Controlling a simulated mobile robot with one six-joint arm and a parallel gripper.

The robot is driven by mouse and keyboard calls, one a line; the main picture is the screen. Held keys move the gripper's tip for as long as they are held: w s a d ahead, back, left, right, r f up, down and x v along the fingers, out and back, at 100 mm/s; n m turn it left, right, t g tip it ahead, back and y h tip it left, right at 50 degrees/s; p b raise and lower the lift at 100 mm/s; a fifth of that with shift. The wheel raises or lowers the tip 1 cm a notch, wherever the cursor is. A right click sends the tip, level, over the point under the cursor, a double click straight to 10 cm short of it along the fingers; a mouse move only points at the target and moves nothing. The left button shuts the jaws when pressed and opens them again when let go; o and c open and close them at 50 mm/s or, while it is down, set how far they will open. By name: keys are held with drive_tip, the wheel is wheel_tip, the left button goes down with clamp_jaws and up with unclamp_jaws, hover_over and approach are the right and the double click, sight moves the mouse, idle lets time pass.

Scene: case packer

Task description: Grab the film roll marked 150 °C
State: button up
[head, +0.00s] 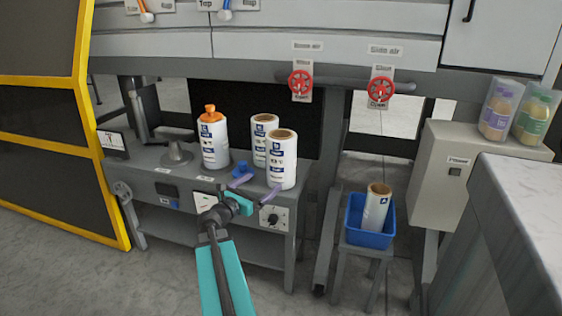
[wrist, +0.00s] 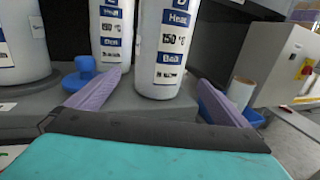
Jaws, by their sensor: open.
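The film roll marked 150 °C (wrist: 168,45) is white with blue label bands and stands upright. In the head view it appears to be the front right roll (head: 283,160) on the grey bench. My gripper (head: 257,189) is open and empty, low at the bench's front edge. In the wrist view its purple fingers (wrist: 162,78) spread to the left and right of the roll's lower part, with the roll ahead between them. I cannot tell how far the tips reach beside it. The roll's top is out of the wrist view.
A second white roll (head: 263,138) stands close behind left. Another roll (head: 376,210) sits in a blue bin (head: 356,231) on a stool at right. Red valves (head: 301,83) hang above.

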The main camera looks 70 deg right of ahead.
sight(272, 174)
drive_tip(key=shift+b+x, duration=0.45)
drive_tip(key=shift+x, duration=3.9)
drive_tip(key=shift+b+x, duration=0.55)
drive_tip(key=shift+x, duration=2)
drive_tip(key=c, duration=1.5)
drive_tip(key=shift+r, duration=0.1)
drive_tip(key=shift+r, duration=0.1)
